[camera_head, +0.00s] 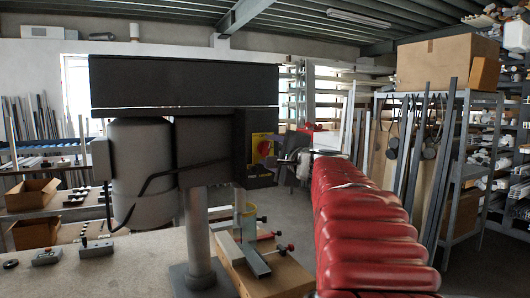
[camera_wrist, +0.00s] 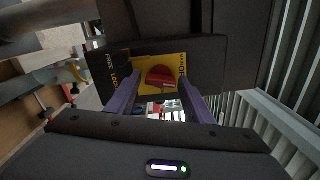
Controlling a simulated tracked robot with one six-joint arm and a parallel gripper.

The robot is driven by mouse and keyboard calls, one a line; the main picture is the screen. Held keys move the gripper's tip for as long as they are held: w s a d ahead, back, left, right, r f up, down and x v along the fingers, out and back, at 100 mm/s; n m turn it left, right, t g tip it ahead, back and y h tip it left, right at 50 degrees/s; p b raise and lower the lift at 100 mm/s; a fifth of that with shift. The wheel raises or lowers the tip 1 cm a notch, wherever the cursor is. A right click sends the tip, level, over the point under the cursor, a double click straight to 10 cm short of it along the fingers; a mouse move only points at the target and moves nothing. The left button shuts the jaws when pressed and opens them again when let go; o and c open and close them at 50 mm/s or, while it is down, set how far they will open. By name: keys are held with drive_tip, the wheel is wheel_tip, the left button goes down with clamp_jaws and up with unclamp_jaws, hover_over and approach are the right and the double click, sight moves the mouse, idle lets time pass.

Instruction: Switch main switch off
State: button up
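The main switch is a red rotary knob (camera_wrist: 162,77) on a yellow plate (camera_wrist: 150,57), set in a black housing. My gripper (camera_wrist: 159,90) points at the plate in the wrist view. Its two fingers are apart, one to each side of the knob, with nothing between them held. In the head view my gripper (camera_head: 284,160) is just right of the switch. Whether the fingertips touch the plate cannot be told.
A grey post (camera_head: 198,240) carries the machine above a workbench (camera_head: 130,275). Clamps with red handles (camera_head: 265,250) sit below the switch. A shelf rack (camera_head: 465,170) with a cardboard box (camera_head: 445,62) stands at the right. Light-coloured profiles (camera_wrist: 285,110) line the wrist view's right side.

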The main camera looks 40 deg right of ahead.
drive_tip(key=c, duration=0.8)
drive_tip(key=shift+f, duration=0.1)
drive_tip(key=shift+n, duration=1.6)
drive_tip(key=shift+f, duration=0.1)
drive_tip(key=o, duration=1.1)
drive_tip(key=shift+c, duration=0.2)
